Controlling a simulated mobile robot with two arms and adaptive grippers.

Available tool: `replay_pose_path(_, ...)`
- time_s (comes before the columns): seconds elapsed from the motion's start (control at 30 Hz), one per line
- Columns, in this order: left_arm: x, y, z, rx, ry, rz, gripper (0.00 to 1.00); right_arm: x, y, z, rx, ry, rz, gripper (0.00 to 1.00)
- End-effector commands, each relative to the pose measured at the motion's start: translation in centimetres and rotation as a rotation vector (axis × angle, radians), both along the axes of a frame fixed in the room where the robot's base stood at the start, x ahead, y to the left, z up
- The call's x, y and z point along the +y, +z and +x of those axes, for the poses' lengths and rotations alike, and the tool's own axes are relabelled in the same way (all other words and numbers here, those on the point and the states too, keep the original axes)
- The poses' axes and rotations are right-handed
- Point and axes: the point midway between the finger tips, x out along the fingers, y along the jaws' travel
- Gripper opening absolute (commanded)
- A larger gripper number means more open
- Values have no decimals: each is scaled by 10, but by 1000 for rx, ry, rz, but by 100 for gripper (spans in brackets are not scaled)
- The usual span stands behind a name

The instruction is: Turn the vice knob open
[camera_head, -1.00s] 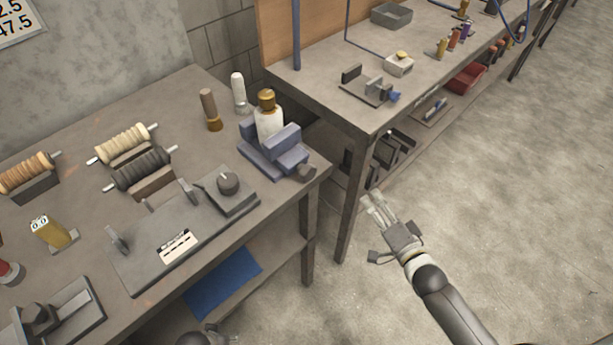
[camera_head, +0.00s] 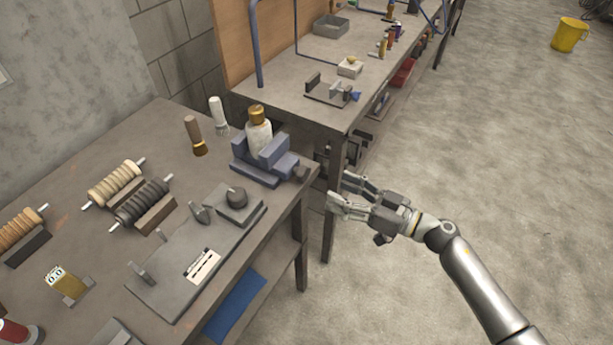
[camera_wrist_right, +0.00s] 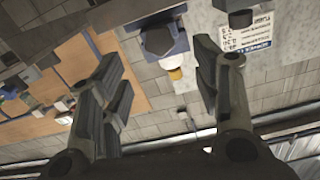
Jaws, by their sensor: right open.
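The blue vice (camera_head: 270,152) sits at the right corner of the near workbench, with a white bottle (camera_head: 258,136) with a gold cap between its jaws. The dark vice knob (camera_head: 301,172) sticks out on the vice's right side, over the bench edge. My right gripper (camera_head: 340,193) is open and empty, right of the knob and apart from it. In the right wrist view, the knob (camera_wrist_right: 157,41) and the blue vice (camera_wrist_right: 178,32) show between the open fingers (camera_wrist_right: 157,72). My left gripper is not in view.
The near workbench (camera_head: 95,185) holds spools, brushes and a grey plate fixture (camera_head: 185,275). A second bench (camera_head: 285,95) stands behind, its front leg (camera_head: 330,225) close to my right gripper. Open floor lies right; a yellow bucket (camera_head: 568,36) stands far off.

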Motion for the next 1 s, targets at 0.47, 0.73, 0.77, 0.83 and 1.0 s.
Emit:
replay_pose_path(0.47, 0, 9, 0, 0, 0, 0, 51, 68, 2, 49, 0, -3, 6, 58)
replay_pose_path(0.73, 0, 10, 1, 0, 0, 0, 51, 81, 0, 59, 1, -2, 3, 58)
replay_pose_path(0.77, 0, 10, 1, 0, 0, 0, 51, 82, 0, 59, 1, -2, 3, 58)
replay_pose_path(0.83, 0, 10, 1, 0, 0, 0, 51, 82, 0, 59, 1, -2, 3, 58)
replay_pose_path(1.0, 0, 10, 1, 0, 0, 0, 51, 82, 0, 59, 1, -2, 3, 53)
